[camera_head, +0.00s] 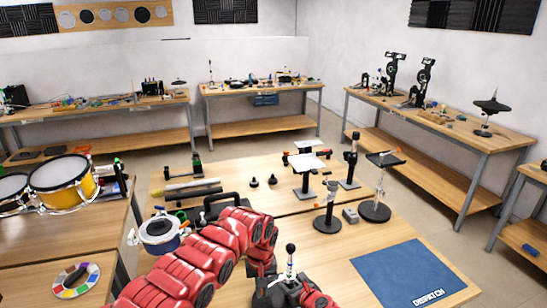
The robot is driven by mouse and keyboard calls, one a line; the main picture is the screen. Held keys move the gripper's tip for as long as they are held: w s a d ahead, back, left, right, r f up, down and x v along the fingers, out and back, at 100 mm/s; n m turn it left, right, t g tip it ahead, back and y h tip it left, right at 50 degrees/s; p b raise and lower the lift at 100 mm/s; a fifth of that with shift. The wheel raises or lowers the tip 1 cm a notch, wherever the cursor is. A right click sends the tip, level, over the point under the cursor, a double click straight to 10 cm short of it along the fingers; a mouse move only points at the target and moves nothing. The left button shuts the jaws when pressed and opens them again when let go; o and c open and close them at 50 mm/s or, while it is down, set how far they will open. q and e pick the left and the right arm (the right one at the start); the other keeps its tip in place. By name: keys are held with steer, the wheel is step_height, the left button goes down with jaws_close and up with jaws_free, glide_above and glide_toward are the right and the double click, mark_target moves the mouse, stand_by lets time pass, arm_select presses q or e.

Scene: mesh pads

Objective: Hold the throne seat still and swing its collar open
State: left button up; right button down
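My red left arm reaches in from the lower left and bends down at the wrist. Its gripper (268,283) is low in the bottom middle, beside a thin upright rod with a black ball top (291,249). Dark parts overlap there, so I cannot tell whether the fingers are open or shut. Red parts also show at the bottom edge right of the rod; I cannot make out a right gripper. No throne seat or collar can be picked out with certainty. Stands with a pale flat top (306,162) and a dark flat top (385,158) stand on the table.
A blue dispatch mat (408,273) lies at the table's right front. A small drum (160,235) and a black handle (222,198) are behind my arm. A round black base (327,222) and a grey block (350,215) stand right of centre. Bare wood lies between the mat and the rod.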

arm_select(q)
steer(key=shift+f, duration=1.4)
jaws_close()
steer(key=shift+w, duration=0.1)
steer(key=shift+c, duration=0.5)
jaws_free()
steer(key=o, duration=0.5)
